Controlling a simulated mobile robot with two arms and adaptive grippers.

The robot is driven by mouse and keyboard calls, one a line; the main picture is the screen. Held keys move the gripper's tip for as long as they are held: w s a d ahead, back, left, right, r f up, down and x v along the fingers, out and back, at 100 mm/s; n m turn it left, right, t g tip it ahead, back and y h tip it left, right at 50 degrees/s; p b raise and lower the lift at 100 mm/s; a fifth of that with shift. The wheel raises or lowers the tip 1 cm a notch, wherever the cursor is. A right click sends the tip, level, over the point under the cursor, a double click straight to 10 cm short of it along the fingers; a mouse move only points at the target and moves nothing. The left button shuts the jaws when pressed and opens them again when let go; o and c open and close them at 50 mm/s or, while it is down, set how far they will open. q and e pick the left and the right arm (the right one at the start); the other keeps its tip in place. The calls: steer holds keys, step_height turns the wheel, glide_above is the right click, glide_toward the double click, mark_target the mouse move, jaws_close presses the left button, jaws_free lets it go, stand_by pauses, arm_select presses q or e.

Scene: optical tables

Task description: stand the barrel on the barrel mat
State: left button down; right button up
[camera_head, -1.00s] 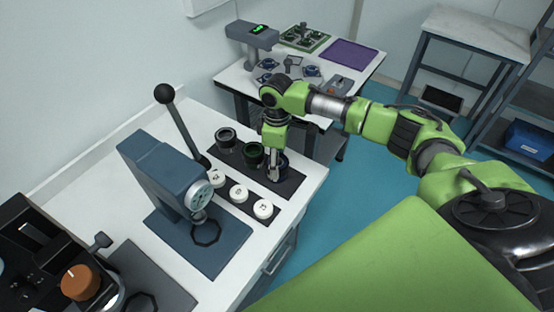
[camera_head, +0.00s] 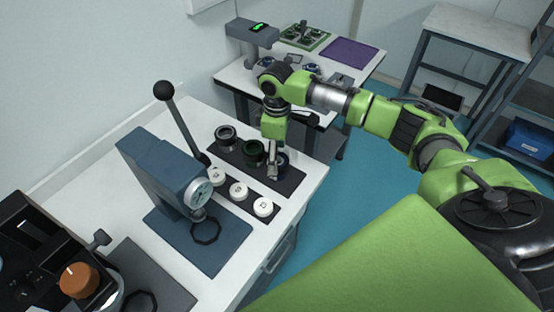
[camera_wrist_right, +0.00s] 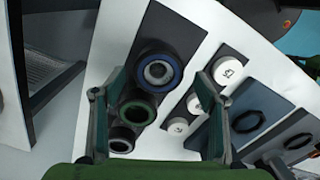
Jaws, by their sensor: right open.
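Three dark barrels stand upright in a row on a long dark mat (camera_head: 226,152). The one nearest my right gripper has a blue ring (camera_head: 283,161); it also shows in the right wrist view (camera_wrist_right: 158,70). Beside it are a green-ringed barrel (camera_head: 253,152) and a plain grey-ringed barrel (camera_head: 226,136). My right gripper (camera_head: 273,172) points down at the blue-ringed barrel and partly hides it in the head view. In the right wrist view its two fingers (camera_wrist_right: 148,88) are spread wide, with the green-ringed barrel (camera_wrist_right: 137,111) showing between them. My left gripper is not in view.
White numbered caps (camera_head: 238,191) sit on a second dark strip beside the barrels. A blue-grey press (camera_head: 165,175) with a tall lever stands left.

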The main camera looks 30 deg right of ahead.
step_height(320, 180, up, 10)
steer(key=b, duration=0.1)
steer(key=shift+f, duration=0.2)
stand_by(0.4)
